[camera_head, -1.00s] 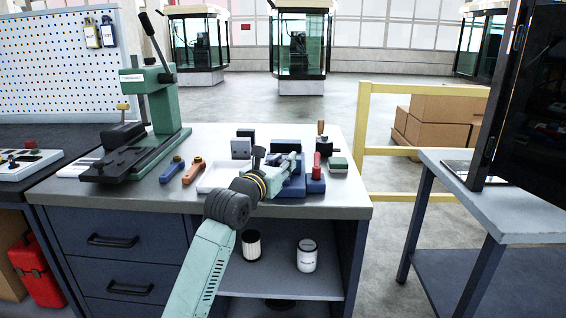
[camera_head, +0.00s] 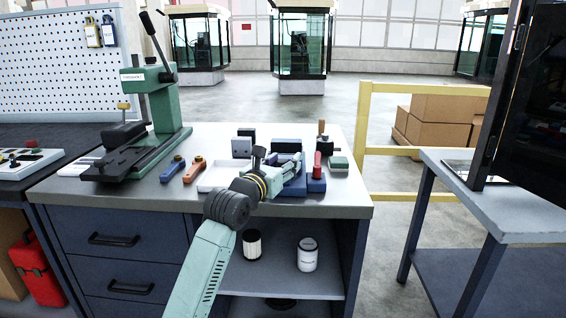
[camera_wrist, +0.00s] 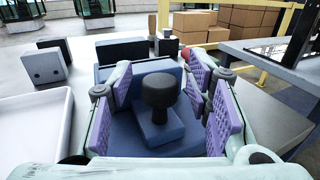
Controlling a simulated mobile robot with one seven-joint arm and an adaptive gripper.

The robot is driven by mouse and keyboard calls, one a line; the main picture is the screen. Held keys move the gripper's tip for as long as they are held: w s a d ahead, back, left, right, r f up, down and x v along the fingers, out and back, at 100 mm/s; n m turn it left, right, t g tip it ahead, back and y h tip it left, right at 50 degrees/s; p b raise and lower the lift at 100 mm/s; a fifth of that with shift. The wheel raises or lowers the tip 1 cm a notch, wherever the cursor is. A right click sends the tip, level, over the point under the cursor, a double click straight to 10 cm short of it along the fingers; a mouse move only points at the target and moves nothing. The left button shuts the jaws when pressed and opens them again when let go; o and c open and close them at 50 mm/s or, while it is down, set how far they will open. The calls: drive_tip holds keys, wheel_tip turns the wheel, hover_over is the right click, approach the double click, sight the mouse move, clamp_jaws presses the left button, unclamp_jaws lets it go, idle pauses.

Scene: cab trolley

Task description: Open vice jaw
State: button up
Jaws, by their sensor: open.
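The blue vice (camera_head: 292,188) sits on the workbench near its front right, partly hidden behind my gripper in the head view. In the wrist view its blue body (camera_wrist: 120,138) fills the middle, with a dark blue block (camera_wrist: 122,49) at the far side. A black round-topped knob (camera_wrist: 160,90) stands upright on a small blue block between my fingers. My gripper (camera_wrist: 161,84) is open, with its purple ridged pads on either side of the knob and a gap to each. It also shows in the head view (camera_head: 283,160).
A white tray (camera_head: 213,180) lies left of the vice. A red-handled item (camera_head: 317,165) on a blue block stands close on the right, beside a green-topped block (camera_head: 338,163). A dark block (camera_head: 242,148) stands behind. A green press (camera_head: 160,105) and two small tools are farther left.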

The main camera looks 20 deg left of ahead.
drive_tip(key=s+a, duration=0.1)
drive_tip(key=s, duration=1.1)
drive_tip(key=shift+a, duration=0.2)
drive_tip(key=shift+w, duration=0.1)
